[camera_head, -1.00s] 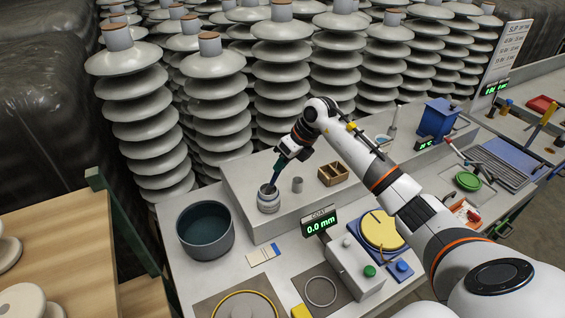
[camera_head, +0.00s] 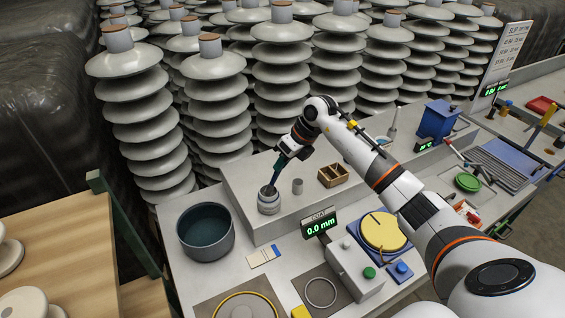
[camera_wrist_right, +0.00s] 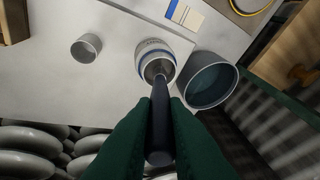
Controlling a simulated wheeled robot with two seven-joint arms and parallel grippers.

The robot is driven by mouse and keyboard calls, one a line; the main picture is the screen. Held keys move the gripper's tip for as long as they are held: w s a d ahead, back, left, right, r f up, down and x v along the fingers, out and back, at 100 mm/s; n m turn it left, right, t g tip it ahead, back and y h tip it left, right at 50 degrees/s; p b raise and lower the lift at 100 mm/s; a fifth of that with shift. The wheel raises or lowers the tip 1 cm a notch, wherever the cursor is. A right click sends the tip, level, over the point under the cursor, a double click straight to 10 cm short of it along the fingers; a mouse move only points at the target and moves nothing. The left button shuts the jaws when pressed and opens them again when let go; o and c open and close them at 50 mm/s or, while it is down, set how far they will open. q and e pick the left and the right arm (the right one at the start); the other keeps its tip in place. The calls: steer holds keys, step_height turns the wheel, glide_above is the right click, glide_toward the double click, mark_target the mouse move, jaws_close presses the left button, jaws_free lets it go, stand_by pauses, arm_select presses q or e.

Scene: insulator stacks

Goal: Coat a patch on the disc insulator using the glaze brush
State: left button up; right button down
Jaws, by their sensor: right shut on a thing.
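My right gripper (camera_head: 283,160) is shut on the dark handle of the glaze brush (camera_head: 274,177). The brush points down into the mouth of a small pale jar (camera_head: 268,203) on the raised shelf. In the right wrist view the brush handle (camera_wrist_right: 160,125) lies between the green fingers, and its tip end is in the jar (camera_wrist_right: 155,60); the bristles are hidden. Pale disc insulators stand in tall stacks (camera_head: 218,113) behind the bench. Single pale discs (camera_head: 22,303) lie on the wooden table at left. My left gripper is not in view.
A dark bowl of liquid (camera_head: 206,233) stands left of the jar. A small grey cup (camera_head: 297,186) and a wooden box (camera_head: 333,175) stand right of it. A gauge reading 0.0 mm (camera_head: 320,226) and a yellow round plate (camera_head: 380,230) are in front.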

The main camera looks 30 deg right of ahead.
steer(key=shift+r+p, duration=1.5)
steer(key=shift+r, duration=1.5)
